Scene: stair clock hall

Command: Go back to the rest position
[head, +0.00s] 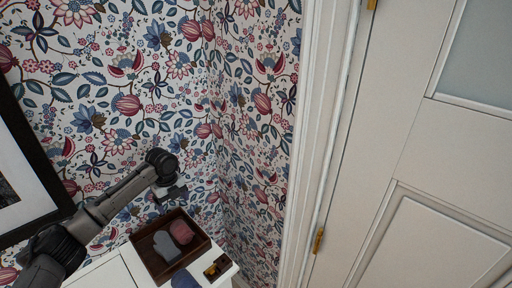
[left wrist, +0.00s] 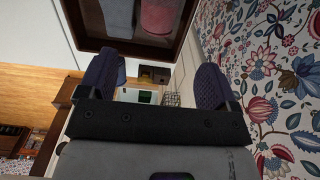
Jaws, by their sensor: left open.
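My left gripper (head: 173,194) is at the end of the arm that comes in from the left. It is above the back of a dark wooden tray (head: 191,260). In the left wrist view its two dark, textured fingers (left wrist: 157,78) stand wide apart with nothing between them. The tray (left wrist: 140,46) shows there beyond the fingers at the top. My right gripper is in neither view.
The tray stands on a white cabinet (head: 110,274) and holds a grey-blue item (head: 165,246) and a reddish item (head: 181,232). A small brown box (head: 217,267) and a blue item (head: 184,281) are beside it. A framed picture (head: 38,170), papered walls and a white door (head: 420,150) surround it.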

